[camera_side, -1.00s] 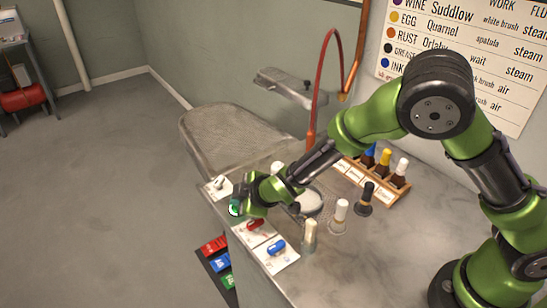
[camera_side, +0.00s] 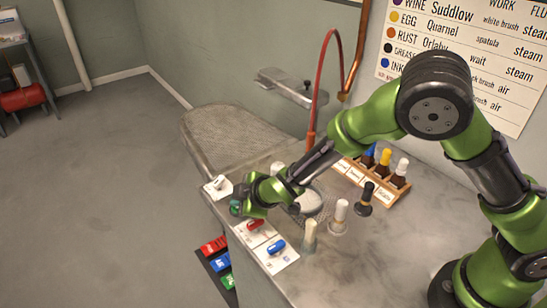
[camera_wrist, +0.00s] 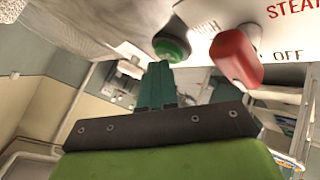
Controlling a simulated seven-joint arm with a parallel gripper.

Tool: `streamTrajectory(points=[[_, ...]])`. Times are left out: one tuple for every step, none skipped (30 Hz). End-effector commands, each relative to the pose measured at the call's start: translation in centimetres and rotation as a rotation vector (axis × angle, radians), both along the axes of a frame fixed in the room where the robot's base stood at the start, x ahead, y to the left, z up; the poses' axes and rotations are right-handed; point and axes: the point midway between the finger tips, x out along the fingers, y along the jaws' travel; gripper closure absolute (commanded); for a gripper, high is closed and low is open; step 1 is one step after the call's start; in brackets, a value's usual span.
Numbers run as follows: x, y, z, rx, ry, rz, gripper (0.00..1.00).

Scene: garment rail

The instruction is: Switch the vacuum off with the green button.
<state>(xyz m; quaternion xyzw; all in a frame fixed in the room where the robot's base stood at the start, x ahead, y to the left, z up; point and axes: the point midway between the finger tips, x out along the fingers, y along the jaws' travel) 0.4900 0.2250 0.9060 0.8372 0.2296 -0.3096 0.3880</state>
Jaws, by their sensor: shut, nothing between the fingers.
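The green button (camera_wrist: 173,48) sits in a dark round collar on a pale label panel in the wrist view. My gripper (camera_wrist: 159,66) is shut and empty, its two dark green fingers side by side, with their tips just below the button in the picture. I cannot tell whether they touch it. In the side view, my gripper (camera_side: 237,208) is at the left front edge of the counter and largely hides the button.
A red lever (camera_wrist: 236,58) stands right of the button, near the letters "STEA" and "OFF". In the side view, a blue lever (camera_side: 276,247) and a white switch (camera_side: 218,182) are nearby.

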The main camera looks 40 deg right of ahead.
Motion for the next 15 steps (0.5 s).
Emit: streamTrajectory(points=[[-0.02, -0.04, -0.26, -0.001, 0.002, -0.001, 1.0], [-0.02, -0.05, -0.38, -0.001, 0.002, -0.001, 1.0], [-0.01, -0.05, -0.52, -0.001, 0.002, -0.001, 1.0], [-0.02, -0.05, -0.62, 0.0, 0.002, -0.001, 1.0], [-0.01, -0.06, -0.69, 0.0, 0.002, -0.001, 1.0], [-0.01, -0.06, -0.75, -0.001, 0.001, -0.002, 1.0], [0.0, -0.06, -0.78, -0.001, 0.001, -0.002, 1.0], [-0.01, -0.06, -0.79, -0.001, 0.001, -0.002, 1.0], [-0.02, -0.06, -0.8, 0.0, 0.002, -0.001, 1.0], [-0.02, -0.07, -0.81, 0.0, 0.002, -0.001, 1.0], [-0.03, -0.08, -0.82, -0.001, 0.003, -0.002, 1.0], [-0.04, -0.09, -0.84, -0.001, 0.003, -0.002, 1.0], [-0.05, -0.1, -0.86, -0.001, 0.003, -0.002, 1.0], [-0.06, -0.1, -0.87, -0.001, 0.004, -0.002, 1.0], [-0.08, -0.1, -0.87, -0.002, 0.005, -0.002, 1.0]])
